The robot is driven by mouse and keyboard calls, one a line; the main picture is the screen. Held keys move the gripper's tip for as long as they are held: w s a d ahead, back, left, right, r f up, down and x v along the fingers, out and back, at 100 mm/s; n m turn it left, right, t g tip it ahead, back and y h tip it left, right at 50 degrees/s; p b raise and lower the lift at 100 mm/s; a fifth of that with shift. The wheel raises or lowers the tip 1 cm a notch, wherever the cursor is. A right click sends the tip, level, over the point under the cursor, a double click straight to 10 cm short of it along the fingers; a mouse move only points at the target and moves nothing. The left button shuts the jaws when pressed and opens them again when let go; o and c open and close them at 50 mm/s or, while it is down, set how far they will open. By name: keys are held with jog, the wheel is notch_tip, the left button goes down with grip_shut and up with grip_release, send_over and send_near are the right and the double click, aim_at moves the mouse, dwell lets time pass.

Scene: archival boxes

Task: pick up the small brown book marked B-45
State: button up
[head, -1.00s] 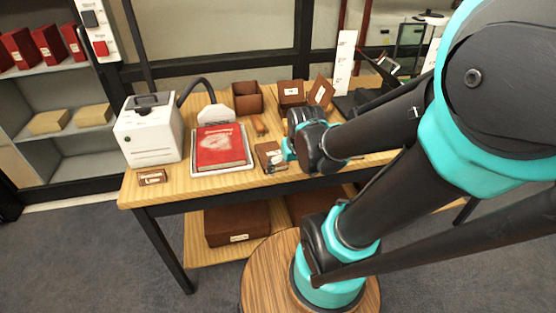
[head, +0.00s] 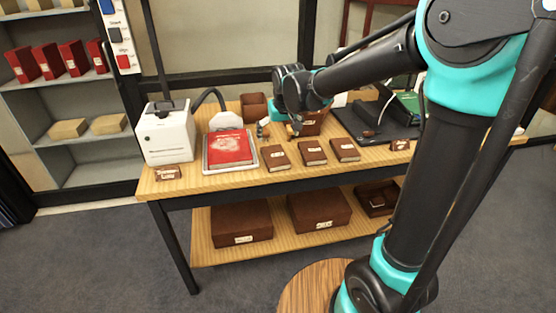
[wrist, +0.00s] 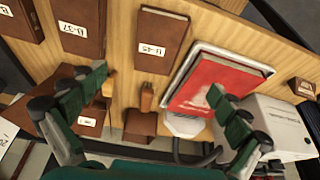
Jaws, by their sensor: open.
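A small brown book (head: 275,158) lies flat on the table, right of the red book's tray; its label is too small to read in the head view. In the wrist view, a brown book (wrist: 160,38) has a white label ending in 45, its first letter unclear. My gripper (head: 281,130) is above the table behind the brown books. In the wrist view my gripper (wrist: 158,84) is open and empty, its fingers spread wide, with the book beyond the fingertips toward the picture's top.
Two similar brown books (head: 312,152) (head: 344,150) lie to the right; one reads B-37 (wrist: 78,25) in the wrist view. The red book (head: 230,147) lies on a pale tray. A white device (head: 166,137) stands left. Brown boxes (wrist: 90,116) are close beneath my gripper.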

send_over(275, 155)
jog(key=s, duration=0.3)
jog(key=f, duration=0.6)
jog(key=shift+d+f, duration=0.35)
jog(key=shift+w+x, duration=0.1)
jog(key=shift+x, duration=1.25)
jog(key=shift+w+x, duration=0.15)
jog(key=shift+x, duration=1.2)
jog(key=shift+d+r, duration=0.1)
jog(key=c, duration=1.4)
